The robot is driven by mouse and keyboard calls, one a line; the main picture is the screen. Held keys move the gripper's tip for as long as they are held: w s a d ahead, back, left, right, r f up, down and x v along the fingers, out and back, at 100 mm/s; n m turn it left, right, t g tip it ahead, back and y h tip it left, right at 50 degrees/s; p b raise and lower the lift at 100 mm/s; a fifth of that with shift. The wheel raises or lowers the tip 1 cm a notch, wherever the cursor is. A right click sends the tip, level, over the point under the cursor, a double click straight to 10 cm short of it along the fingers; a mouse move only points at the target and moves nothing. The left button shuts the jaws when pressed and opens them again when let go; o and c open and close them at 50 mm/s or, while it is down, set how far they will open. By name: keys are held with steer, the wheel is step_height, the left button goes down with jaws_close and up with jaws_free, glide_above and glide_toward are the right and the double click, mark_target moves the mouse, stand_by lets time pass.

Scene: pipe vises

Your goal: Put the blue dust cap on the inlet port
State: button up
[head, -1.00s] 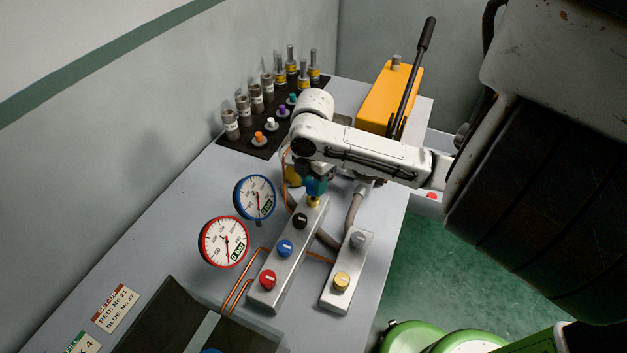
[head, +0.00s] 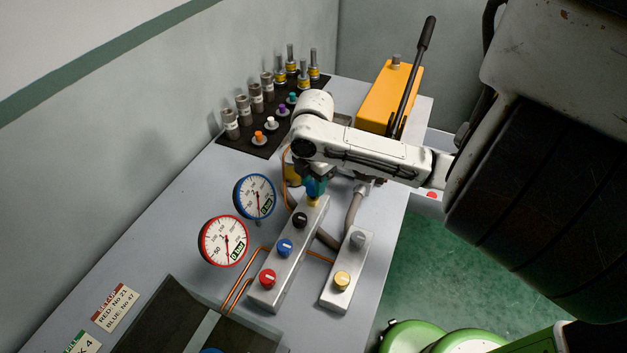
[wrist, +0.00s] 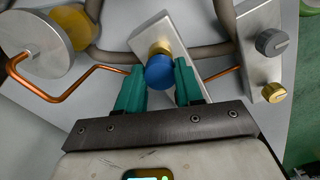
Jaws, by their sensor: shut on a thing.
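The blue dust cap (wrist: 160,74) sits between the two teal fingers of my gripper (wrist: 160,84), which is shut on it. In the head view the cap (head: 311,188) shows partly, under my wrist. The brass inlet port (wrist: 158,49) is at the far end of the silver manifold block and shows just behind the cap in the wrist view. In the head view the brass (head: 313,202) is directly below the cap. The cap lines up with the port, touching or very close; I cannot tell whether it is seated.
The manifold block (head: 275,287) carries black, blue and red knobs. A smaller block (head: 338,301) stands to its right. Two gauges (head: 223,241) stand at left, with copper pipes nearby. A yellow pump (head: 387,95) and a black mat with fittings (head: 240,143) are behind.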

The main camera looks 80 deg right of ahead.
steer(key=shift+f+b, duration=0.3)
steer(key=shift+f, duration=0.8)
steer(key=o, duration=1.1)
steer(key=shift+r, duration=0.1)
step_height(320, 180, up, 11)
steer(key=shift+f, duration=0.2)
